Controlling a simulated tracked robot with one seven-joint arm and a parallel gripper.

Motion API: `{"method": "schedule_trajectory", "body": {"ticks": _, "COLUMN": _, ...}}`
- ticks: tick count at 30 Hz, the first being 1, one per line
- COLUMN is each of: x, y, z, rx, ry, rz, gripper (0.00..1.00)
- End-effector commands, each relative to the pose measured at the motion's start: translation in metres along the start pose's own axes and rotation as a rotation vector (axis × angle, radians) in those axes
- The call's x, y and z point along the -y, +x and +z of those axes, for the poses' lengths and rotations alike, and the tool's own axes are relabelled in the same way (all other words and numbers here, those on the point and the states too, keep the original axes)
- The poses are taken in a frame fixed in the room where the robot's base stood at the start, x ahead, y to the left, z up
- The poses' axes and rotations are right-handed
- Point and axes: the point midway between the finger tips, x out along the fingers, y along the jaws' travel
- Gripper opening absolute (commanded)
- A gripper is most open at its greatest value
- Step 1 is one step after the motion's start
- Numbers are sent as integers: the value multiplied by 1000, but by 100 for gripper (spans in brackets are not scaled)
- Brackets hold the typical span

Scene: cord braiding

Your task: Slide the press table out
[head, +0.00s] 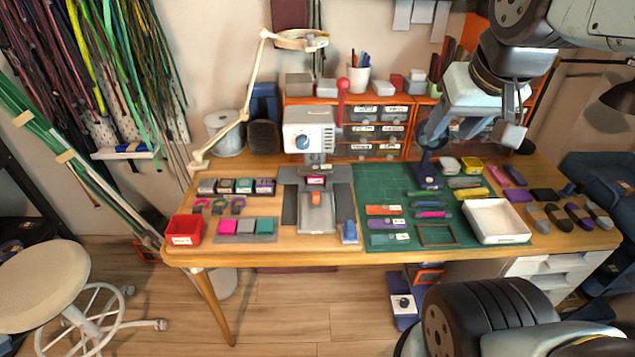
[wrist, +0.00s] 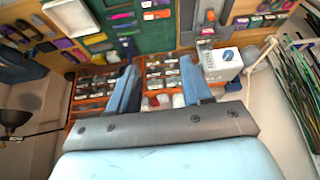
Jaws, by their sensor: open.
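The press (head: 308,140) is a white-grey machine with a blue dial, standing at the back middle of the wooden table. Its press table (head: 316,218) is a light grey plate below the head, reaching toward the front edge. A small pink piece (head: 315,181) lies under the head, and an orange piece sits on the plate. My gripper (head: 474,128) is high at the right, well away from the press table. In the wrist view the open fingers (wrist: 160,75) hold nothing. The press (wrist: 222,63) shows upside down there, its press table (wrist: 208,20) partly cut off.
A red-knobbed lever (head: 342,88) rises right of the press. A green cutting mat (head: 380,185) with tools and a white tray (head: 497,222) lie right. A red box (head: 184,229) stands front left. A lamp (head: 258,75) arches behind. Orange drawers (head: 375,130) line the back.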

Motion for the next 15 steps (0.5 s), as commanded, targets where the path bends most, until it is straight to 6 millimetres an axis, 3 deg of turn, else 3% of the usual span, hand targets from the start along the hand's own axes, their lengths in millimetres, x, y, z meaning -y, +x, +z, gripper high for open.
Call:
{"method": "schedule_trajectory", "body": {"ticks": 5, "x": 5, "y": 8, "z": -10, "rx": 27, "ry": 59, "rz": -26, "gripper": 49}}
{"method": "schedule_trajectory", "body": {"ticks": 15, "x": 33, "y": 49, "z": -46, "rx": 147, "ry": 341, "rz": -110, "gripper": 49}}
